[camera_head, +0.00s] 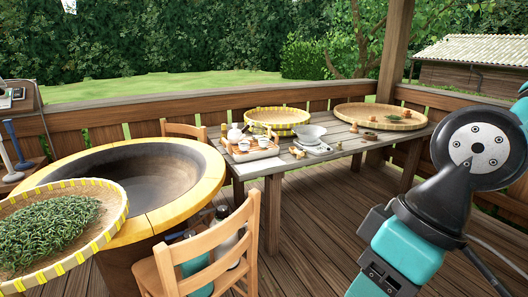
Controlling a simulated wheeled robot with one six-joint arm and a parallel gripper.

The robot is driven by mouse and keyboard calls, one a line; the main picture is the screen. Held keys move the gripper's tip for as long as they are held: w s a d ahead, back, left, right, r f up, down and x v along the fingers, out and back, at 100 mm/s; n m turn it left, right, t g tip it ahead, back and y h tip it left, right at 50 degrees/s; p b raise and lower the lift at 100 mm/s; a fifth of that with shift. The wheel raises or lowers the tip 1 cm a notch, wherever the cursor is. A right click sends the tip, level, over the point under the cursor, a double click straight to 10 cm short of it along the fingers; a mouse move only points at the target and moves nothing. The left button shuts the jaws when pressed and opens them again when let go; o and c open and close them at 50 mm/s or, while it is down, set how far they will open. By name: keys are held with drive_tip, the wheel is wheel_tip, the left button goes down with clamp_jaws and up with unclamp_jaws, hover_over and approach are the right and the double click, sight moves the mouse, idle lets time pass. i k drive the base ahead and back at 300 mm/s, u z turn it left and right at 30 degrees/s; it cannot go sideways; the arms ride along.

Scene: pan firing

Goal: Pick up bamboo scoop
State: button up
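I cannot make out a bamboo scoop for certain; the small items on the far wooden table (350,150) are too small to tell apart. Small brown items lie on and beside the wide one. My teal and black arm fills the right side of the view, nearer than the table. Its gripper end does not show, so whether it is open or shut is hidden.
A large round pan (150,172) with a yellow rim stands at the left. A woven tray (118,205) of green leaves sits at its near left. A wooden chair (215,237) stands in front. Deck floor (330,215) is open.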

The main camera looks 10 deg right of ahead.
sight(297, 151)
drive_tip(key=z, duration=0.45)
drive_tip(key=i, duration=2.6)
